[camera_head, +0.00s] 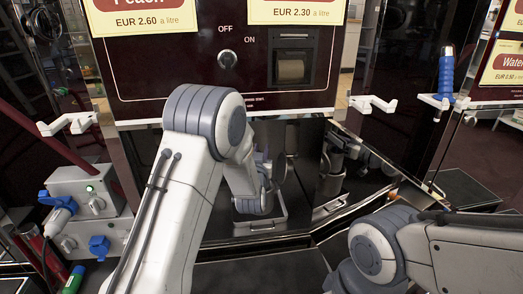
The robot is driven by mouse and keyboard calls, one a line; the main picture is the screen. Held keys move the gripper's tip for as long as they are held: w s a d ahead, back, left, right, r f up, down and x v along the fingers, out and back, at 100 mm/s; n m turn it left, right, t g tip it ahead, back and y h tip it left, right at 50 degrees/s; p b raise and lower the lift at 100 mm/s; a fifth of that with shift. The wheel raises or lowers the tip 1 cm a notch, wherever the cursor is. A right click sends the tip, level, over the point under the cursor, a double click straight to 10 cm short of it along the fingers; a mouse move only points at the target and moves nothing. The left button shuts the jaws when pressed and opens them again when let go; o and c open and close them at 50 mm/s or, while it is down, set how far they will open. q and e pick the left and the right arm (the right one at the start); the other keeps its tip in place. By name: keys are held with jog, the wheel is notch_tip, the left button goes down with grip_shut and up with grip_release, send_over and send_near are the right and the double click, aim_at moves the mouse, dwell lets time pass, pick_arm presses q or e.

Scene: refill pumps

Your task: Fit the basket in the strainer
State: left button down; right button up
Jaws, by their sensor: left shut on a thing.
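My left arm bends down over the recess under the dark red dispenser panel. Its wrist and gripper (264,203) are small and partly hidden by the arm. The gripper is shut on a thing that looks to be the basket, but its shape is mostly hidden. A pale grey rectangular tray-like part (262,226), perhaps the strainer, lies right below the gripper on the recess floor. I cannot tell whether the held thing touches it. My right arm shows at the lower right, but its gripper is out of view.
Panel (226,60) with knob and slot rises behind. White hooks (68,124) and (373,104) stick out at both sides; a blue-handled tool (446,72) stands in a right holder (436,101). A grey socket box (85,207) with blue plug is at left. A dark surface (262,274) lies in front.

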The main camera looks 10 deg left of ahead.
pick_arm(q)
notch_tip(320, 180, down, 9)
jog(key=b, duration=0.7)
jog(key=c, duration=0.6)
grip_release()
dwell(0.4)
jog(key=shift+s, duration=0.1)
jog(key=s+p, duration=0.1)
jog(key=s, duration=0.2)
jog(key=s+d+p, duration=0.1)
jog(key=s, duration=0.2)
jog(key=s+p, duration=0.1)
jog(key=s, duration=0.3)
jog(key=shift+s+d, duration=0.1)
jog(key=shift+d, duration=0.1)
